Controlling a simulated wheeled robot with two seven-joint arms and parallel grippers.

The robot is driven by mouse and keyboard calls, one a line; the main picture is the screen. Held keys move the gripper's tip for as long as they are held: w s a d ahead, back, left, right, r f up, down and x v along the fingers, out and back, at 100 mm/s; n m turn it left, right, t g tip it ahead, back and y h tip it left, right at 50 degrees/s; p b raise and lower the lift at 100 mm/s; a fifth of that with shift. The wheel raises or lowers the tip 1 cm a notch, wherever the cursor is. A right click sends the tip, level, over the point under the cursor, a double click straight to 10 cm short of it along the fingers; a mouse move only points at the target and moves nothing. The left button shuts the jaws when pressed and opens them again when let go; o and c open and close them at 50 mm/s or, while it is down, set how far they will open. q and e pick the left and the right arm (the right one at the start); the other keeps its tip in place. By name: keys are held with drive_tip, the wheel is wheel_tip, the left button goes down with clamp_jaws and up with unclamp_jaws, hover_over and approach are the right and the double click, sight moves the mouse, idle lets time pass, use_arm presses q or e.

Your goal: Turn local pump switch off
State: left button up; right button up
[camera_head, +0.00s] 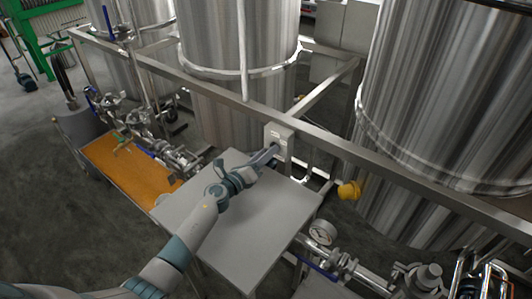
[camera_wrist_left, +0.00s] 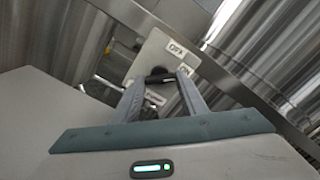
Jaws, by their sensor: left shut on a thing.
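The local pump switch is a small light-grey box (camera_head: 279,134) fixed to the steel frame rail, in the middle of the head view. In the left wrist view its face (camera_wrist_left: 155,55) carries the labels OFF and ON, with another label partly hidden lower down. A dark knob (camera_wrist_left: 161,78) sits on the face. My left gripper (camera_head: 272,150) reaches the front of the box, and its fingers (camera_wrist_left: 160,84) are shut on the knob, one on each side. The fingers cover part of the knob, and I cannot tell which label it points to.
A flat grey table top (camera_head: 240,225) lies under my left arm. Tall steel tanks (camera_head: 445,100) stand behind the frame rail (camera_head: 350,155). A yellow fitting (camera_head: 348,190) and a pressure gauge (camera_head: 322,232) are at the right. An orange-brown panel (camera_head: 125,165) and pipework are at the left.

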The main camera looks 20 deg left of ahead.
use_arm(q)
drive_tip(key=n+p, duration=0.1)
drive_tip(key=n, duration=0.4)
drive_tip(key=shift+p, duration=0.3)
drive_tip(key=n, duration=0.3)
drive_tip(key=shift+n+p, duration=0.45)
drive_tip(key=shift+n, duration=0.45)
drive_tip(key=o, duration=1)
drive_tip(key=shift+o, duration=0.2)
drive_tip(key=shift+s, duration=0.1)
